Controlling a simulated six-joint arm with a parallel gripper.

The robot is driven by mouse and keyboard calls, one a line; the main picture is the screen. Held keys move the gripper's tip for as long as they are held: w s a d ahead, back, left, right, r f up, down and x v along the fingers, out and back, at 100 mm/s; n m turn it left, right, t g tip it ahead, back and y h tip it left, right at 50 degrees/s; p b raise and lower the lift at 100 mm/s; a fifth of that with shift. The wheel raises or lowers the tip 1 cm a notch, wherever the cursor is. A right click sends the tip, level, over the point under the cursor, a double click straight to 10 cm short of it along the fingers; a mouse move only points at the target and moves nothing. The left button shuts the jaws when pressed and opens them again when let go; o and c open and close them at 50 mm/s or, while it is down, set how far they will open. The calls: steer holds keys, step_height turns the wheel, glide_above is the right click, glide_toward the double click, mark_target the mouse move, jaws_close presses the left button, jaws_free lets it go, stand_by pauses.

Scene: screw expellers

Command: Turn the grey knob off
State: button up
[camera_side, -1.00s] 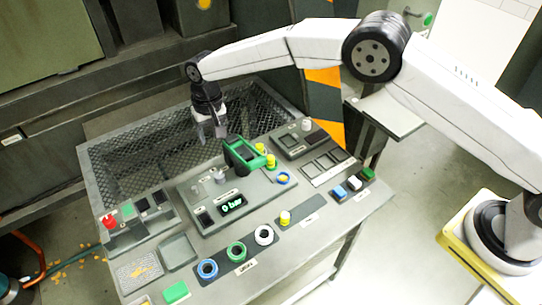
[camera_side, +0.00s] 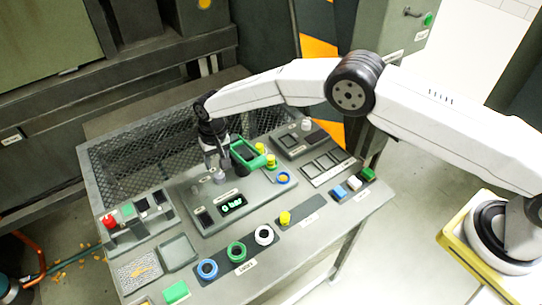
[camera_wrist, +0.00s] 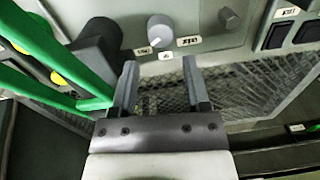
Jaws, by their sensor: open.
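A light grey round knob (camera_wrist: 160,28) with a white pointer mark and small labels around it is on the grey panel in the wrist view. In the side view this knob (camera_side: 219,177) is just below my gripper (camera_side: 216,163). A smaller, darker grey knob (camera_wrist: 230,18) is to its right in the wrist view; it also shows in the side view (camera_side: 195,188). My gripper (camera_wrist: 159,70) is open and empty. The light knob is beyond the fingertips, roughly in line with the gap between them; I cannot tell if they touch it.
A green frame handle (camera_side: 246,154) is close beside my gripper, and shows at left in the wrist view (camera_wrist: 50,65). A dark cylinder (camera_wrist: 98,45) is near the left finger. A display reading 0 bar (camera_side: 232,204) is in front. A mesh basket (camera_side: 130,165) is behind the panel.

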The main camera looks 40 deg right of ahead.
mark_target(219, 174)
steer(key=shift+a+f, duration=0.15)
steer(key=shift+f, duration=2.75)
steer(key=shift+c, duration=0.2)
jaws_close()
steer(key=shift+n, duration=2.3)
steer(key=shift+o, duration=0.2)
jaws_free()
